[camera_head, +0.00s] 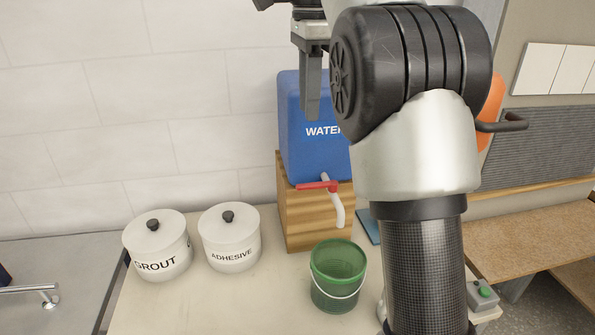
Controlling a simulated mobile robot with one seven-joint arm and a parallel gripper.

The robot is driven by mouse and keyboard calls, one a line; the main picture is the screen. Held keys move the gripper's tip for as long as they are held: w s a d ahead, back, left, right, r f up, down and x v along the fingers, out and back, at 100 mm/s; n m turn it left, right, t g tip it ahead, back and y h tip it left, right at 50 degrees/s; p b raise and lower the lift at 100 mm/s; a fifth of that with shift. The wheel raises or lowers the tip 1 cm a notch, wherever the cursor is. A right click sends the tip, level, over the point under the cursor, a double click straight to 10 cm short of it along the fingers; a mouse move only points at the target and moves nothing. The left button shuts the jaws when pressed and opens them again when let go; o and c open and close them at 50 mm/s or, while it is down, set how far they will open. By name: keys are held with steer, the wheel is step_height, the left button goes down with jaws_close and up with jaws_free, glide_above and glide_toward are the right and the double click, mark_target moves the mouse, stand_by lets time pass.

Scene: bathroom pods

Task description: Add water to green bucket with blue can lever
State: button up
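The blue water can (303,145), marked "WATER", stands on a wooden block (303,222). Its red lever (317,186) is at the front above a white spout (338,208) that bends downward. The green bucket (337,291) with a white handle stands upright on the counter below and in front of the spout. My gripper (311,95) is above the lever, in front of the can, pointing down. One finger shows; my arm hides much of the rest, so its opening cannot be told. My arm also covers the right part of the can. No water stream shows.
White pots marked "GROUT" (158,246) and "ADHESIVE" (230,238) stand left on the counter (200,300). A grey box with a green button (483,294) is at the right edge. A tiled wall is behind. A tap (40,292) is far left.

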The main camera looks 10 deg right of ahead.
mark_target(306, 185)
steer(key=f+b, duration=0.2)
steer(key=f, duration=0.6)
steer(key=f+b, duration=0.3)
steer(key=f, duration=0.6)
steer(key=shift+w+a+f, duration=0.15)
steer(key=shift+w+f, duration=0.05)
steer(key=shift+f, duration=0.05)
steer(key=shift+c, duration=0.4)
jaws_close()
